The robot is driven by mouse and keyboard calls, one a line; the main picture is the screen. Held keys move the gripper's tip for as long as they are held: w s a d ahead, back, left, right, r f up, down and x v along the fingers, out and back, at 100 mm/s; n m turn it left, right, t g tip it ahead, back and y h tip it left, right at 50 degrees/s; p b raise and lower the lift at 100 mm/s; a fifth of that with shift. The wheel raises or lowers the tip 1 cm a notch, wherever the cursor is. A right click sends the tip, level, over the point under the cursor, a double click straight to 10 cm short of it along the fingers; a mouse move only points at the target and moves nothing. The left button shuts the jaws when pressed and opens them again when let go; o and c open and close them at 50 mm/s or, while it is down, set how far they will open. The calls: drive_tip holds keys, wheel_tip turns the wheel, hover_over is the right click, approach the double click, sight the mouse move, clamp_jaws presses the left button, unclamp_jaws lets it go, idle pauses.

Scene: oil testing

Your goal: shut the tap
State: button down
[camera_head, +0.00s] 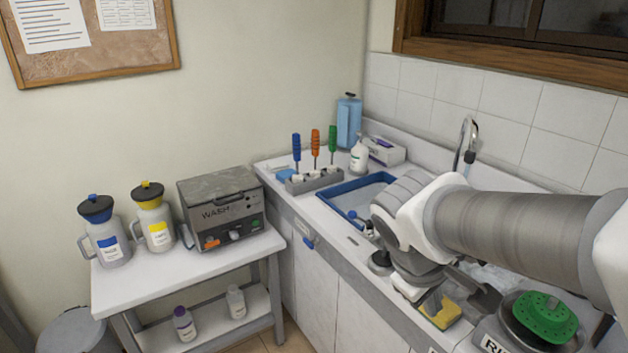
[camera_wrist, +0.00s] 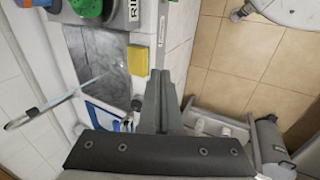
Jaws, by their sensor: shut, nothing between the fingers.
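The tap (camera_head: 468,142) has a curved metal spout rising at the back of the counter; my arm hides its base. In the wrist view the tap (camera_wrist: 45,108) reaches over the grey sink basin (camera_wrist: 112,48). A thin pale streak runs from the spout end into the basin and looks like water. I cannot make out the tap's handle clearly. My gripper (camera_head: 432,301) is shut and empty, pointing down near the yellow sponge at the counter's front. In the wrist view my gripper's fingers (camera_wrist: 160,77) are together, beside the sponge, apart from the tap.
A blue-rimmed tray (camera_head: 343,205), screwdriver rack (camera_head: 314,182) and soap bottle (camera_head: 359,157) stand farther left. A grey wash machine (camera_head: 221,208) sits on the side table. Floor in front is free.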

drive_tip(key=w+f+n+t+h, duration=0.1)
drive_tip(key=w+f+n+h, duration=0.15)
drive_tip(key=w+n, duration=0.35)
drive_tip(key=w+f+n+t+h, duration=0.1)
drive_tip(key=w+f+n+h, duration=0.1)
drive_tip(key=w+n+h, duration=0.45)
drive_tip(key=w+a+f+n+t+y, duration=0.2)
drive_tip(key=w+a+f+n+t, duration=0.1)
drive_tip(key=w+a+n+t, duration=0.1)
drive_tip(key=w+a+f+n+t+y, duration=0.2)
drive_tip(key=w+a+f+n+t, duration=0.2)
drive_tip(key=w+a+n, duration=0.3)
drive_tip(key=w+a+t, duration=0.1)
drive_tip(key=w+a, duration=0.1)
drive_tip(key=a, duration=0.1)
drive_tip(key=shift+a+f+y, duration=0.2)
drive_tip(key=shift+a+y, duration=0.1)
drive_tip(key=shift+y, duration=0.1)
drive_tip(key=shift+n, duration=0.25)
approach(361, 219)
drive_tip(key=w, duration=0.2)
drive_tip(key=shift+w+r, duration=0.35)
drive_tip(key=shift+w, duration=0.25)
drive_tip(key=shift+r, duration=0.1)
